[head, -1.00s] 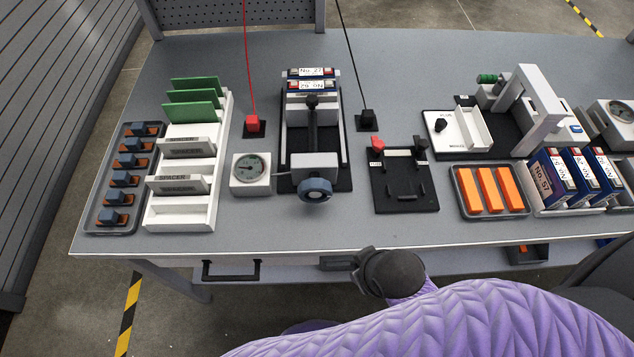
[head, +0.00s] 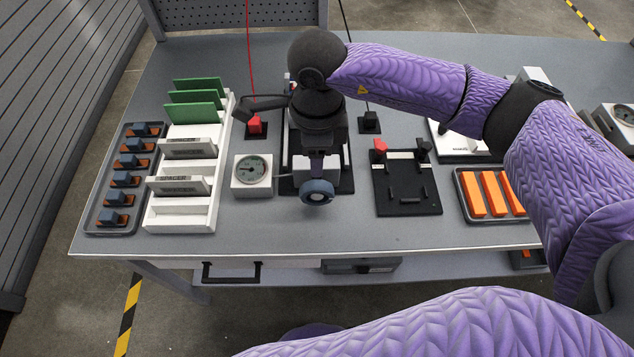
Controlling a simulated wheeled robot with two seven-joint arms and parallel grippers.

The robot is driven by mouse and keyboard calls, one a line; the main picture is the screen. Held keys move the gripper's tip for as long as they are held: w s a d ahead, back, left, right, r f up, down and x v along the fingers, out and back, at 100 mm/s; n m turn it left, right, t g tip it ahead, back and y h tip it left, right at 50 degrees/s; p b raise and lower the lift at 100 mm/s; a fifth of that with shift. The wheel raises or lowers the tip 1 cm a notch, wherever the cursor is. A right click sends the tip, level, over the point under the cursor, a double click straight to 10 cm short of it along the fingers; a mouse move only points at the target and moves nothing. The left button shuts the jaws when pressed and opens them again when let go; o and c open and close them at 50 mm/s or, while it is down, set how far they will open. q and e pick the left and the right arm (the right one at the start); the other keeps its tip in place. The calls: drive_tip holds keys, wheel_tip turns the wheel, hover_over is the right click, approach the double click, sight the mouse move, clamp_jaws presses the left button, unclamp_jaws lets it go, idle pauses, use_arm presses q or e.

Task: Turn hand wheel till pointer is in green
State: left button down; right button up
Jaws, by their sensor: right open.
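The blue-grey hand wheel (head: 317,192) sits at the front of the fixture (head: 347,178), facing me. The gauge (head: 252,169) is a white box with a round dial left of the wheel; its pointer and coloured zones are too small to read surely. My right gripper (head: 317,165) hangs over the fixture, pointing down, just behind and above the wheel. It is open; its fingertips are mostly hidden, and I cannot tell whether they touch the wheel. The gripper and wrist cover most of the fixture. My left gripper is out of view.
A white rack (head: 181,218) with green plates and spacers and a tray (head: 92,218) of small parts stand at left. A red plug block (head: 255,124) is behind the gauge. A black fixture (head: 408,200) and orange bars (head: 490,193) lie right. The front table strip is clear.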

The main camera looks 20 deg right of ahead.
sight(317, 184)
wheel_tip(317, 184, down, 9)
drive_tip(key=shift+d+r+b, duration=0.1)
drive_tip(key=shift+b, duration=1.1)
drive_tip(key=shift+f, duration=0.4)
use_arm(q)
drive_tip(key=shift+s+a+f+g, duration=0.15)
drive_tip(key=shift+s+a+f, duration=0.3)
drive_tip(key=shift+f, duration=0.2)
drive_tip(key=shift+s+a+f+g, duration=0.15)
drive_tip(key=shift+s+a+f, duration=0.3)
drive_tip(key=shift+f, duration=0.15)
